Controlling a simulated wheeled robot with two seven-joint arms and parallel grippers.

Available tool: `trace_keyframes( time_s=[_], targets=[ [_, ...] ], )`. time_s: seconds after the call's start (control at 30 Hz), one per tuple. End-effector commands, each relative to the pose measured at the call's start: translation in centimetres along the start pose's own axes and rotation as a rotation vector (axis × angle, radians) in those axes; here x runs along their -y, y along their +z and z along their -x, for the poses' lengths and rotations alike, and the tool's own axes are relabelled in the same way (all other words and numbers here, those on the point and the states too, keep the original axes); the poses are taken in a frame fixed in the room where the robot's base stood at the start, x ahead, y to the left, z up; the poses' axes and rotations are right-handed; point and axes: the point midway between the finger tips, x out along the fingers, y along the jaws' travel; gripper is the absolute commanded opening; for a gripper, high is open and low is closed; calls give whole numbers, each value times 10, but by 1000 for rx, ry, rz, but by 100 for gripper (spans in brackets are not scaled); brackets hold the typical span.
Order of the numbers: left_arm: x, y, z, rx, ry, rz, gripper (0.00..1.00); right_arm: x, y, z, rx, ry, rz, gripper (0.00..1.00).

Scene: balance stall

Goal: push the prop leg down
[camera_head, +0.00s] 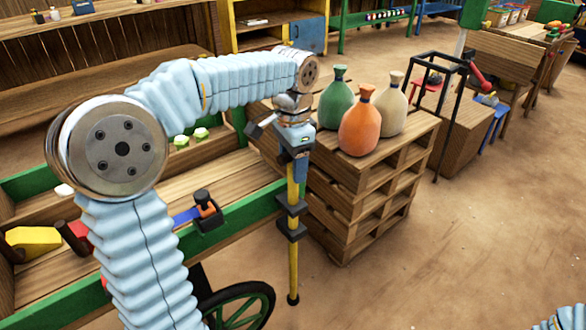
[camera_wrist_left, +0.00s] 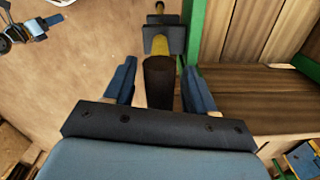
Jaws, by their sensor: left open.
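The prop leg (camera_head: 293,262) is a yellow upright pole with black collars and a dark foot, at the corner of the green-edged cart (camera_head: 250,207). I cannot tell whether its foot touches the ground. My left gripper (camera_head: 293,160) points down over the top of the leg and hides that end in the head view. In the left wrist view the leg's dark top (camera_wrist_left: 159,82) stands between the two blue fingers of my open left gripper (camera_wrist_left: 160,88), with gaps on both sides. My right gripper is not in view.
A stack of wooden pallets (camera_head: 365,190) with green, orange and cream sacks (camera_head: 360,125) stands close to the right of the leg. A black wheel (camera_head: 238,308) is at the lower left. The floor (camera_head: 470,260) to the right is clear.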

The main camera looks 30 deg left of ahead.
Motion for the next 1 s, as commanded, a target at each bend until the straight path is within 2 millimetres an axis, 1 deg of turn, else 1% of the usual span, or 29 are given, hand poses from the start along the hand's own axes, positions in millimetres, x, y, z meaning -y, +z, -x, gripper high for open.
trace_keyframes(
  time_s=[0.03, 0.13, 0.4, 0.77, 0.93, 1.0],
  targets=[
    [0, 0, -5, 1, 0, 0, 55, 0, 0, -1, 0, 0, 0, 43],
    [0, 0, -10, 0, 0, 1, 55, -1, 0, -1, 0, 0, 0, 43],
    [0, 0, -11, 0, 0, 1, 55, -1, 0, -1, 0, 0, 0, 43],
    [0, 0, -10, 0, 0, 0, 0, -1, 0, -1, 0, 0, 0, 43],
    [0, 0, -11, 0, 0, 0, 0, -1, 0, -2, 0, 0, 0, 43],
    [0, 0, -16, 1, 0, 0, 0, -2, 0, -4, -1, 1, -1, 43]
  ],
)
